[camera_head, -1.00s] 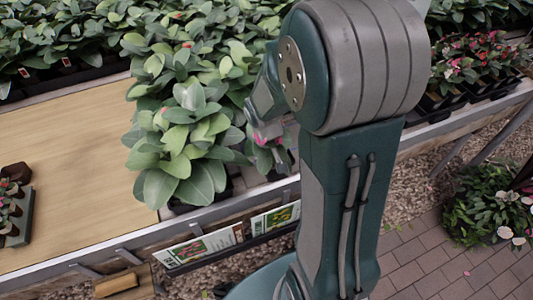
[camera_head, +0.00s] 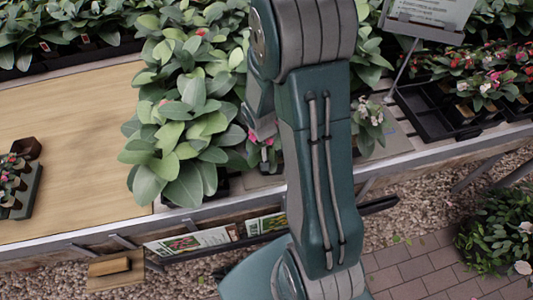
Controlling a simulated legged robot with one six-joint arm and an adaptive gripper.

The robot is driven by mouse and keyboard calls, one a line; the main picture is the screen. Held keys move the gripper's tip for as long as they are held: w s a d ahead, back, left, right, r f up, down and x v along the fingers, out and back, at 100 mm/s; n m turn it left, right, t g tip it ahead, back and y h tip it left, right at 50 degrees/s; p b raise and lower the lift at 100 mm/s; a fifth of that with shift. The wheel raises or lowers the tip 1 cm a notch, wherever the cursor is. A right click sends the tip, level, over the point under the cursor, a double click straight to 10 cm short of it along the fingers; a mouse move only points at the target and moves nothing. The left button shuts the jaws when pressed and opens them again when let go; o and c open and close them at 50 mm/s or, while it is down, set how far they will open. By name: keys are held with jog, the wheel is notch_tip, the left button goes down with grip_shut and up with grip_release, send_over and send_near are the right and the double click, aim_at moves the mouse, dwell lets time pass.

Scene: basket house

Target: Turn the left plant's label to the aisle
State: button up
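A small plant with pink flowers (camera_head: 262,150) stands on the bench just left of my upright arm, partly hidden by the arm and by large leaves. A second small plant with pale pink flowers (camera_head: 370,122) stands just right of the arm. I cannot make out a label on either plant. The grey end part of my arm, with my gripper (camera_head: 261,126), points down right above the left flowers. Its fingers are mostly hidden, so I cannot tell whether they are open or touch the plant.
Large leafy plants (camera_head: 185,125) crowd the left side of my gripper. A black tray (camera_head: 435,112) and a grey sign (camera_head: 430,12) are at right. Printed cards (camera_head: 195,240) hang along the bench's front edge. Brick paving (camera_head: 415,265) lies below.

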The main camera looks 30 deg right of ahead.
jog(key=m, duration=0.2)
jog(key=shift+w+a+m, duration=0.1)
jog(key=shift+a+m, duration=0.2)
jog(key=shift+m, duration=0.1)
jog(key=m, duration=0.2)
jog(key=shift+w+m+g, duration=0.1)
jog(key=shift+m+g, duration=0.2)
jog(key=shift+m, duration=0.1)
jog(key=m, duration=0.2)
jog(key=d+m, duration=0.1)
jog(key=m, duration=0.2)
jog(key=shift+d+y, duration=0.1)
jog(key=shift+y, duration=0.3)
jog(key=m, duration=0.3)
jog(key=shift+m, duration=1.2)
jog(key=shift+y, duration=0.3)
jog(key=shift+f, duration=0.15)
jog(key=o, duration=1.1)
